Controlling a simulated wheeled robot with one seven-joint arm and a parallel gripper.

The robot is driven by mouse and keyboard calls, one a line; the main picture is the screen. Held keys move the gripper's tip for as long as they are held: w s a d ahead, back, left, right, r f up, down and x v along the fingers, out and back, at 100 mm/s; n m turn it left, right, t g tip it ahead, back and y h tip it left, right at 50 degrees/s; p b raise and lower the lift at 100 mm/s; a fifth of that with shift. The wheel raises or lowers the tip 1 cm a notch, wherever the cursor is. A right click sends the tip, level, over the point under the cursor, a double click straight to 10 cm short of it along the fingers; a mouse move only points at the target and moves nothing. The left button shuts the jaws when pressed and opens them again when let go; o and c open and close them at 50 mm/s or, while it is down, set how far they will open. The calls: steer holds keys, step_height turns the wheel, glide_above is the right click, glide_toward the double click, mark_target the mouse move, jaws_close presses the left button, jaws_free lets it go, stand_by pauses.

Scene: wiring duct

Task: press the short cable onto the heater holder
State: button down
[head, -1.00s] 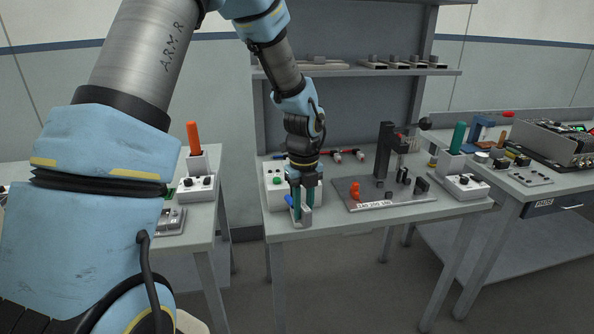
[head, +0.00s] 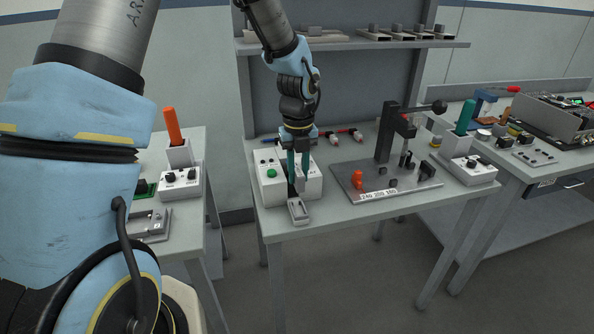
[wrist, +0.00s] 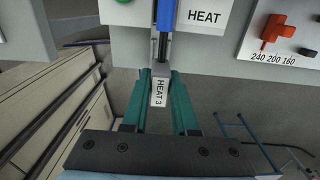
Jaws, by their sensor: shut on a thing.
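My gripper (head: 298,174) has its teal fingers pointing down at the front left of the middle table. In the wrist view, my gripper (wrist: 159,92) is shut on a small grey block tagged HEAT 3 (wrist: 158,91), seemingly part of the short cable. A dark stem and a blue piece (wrist: 166,14) line up beyond it; I cannot tell whether they are joined to it. A white plate marked HEAT (wrist: 205,17) lies just beyond. A grey slotted piece (head: 298,211), possibly the heater holder, stands at the table's front edge below the fingers. Contact between them cannot be told.
A white box with a green button (head: 270,181) stands close behind and left of the fingers. A plate with an orange knob (head: 373,193) and a black lever press (head: 388,135) is to the right. Red and white cables (head: 330,135) lie at the back.

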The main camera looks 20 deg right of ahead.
steer(key=shift+r+p, duration=0.1)
steer(key=shift+p, duration=0.25)
steer(key=shift+f+b, duration=1.7)
steer(key=shift+f, duration=1.3)
steer(key=shift+p, duration=0.75)
steer(key=shift+f+b, duration=0.8)
steer(key=shift+f, duration=0.5)
steer(key=c, duration=0.6)
jaws_free()
steer(key=shift+r, duration=0.1)
step_height(320, 180, up, 11)
steer(key=shift+f+b, duration=0.1)
steer(key=shift+b, duration=0.85)
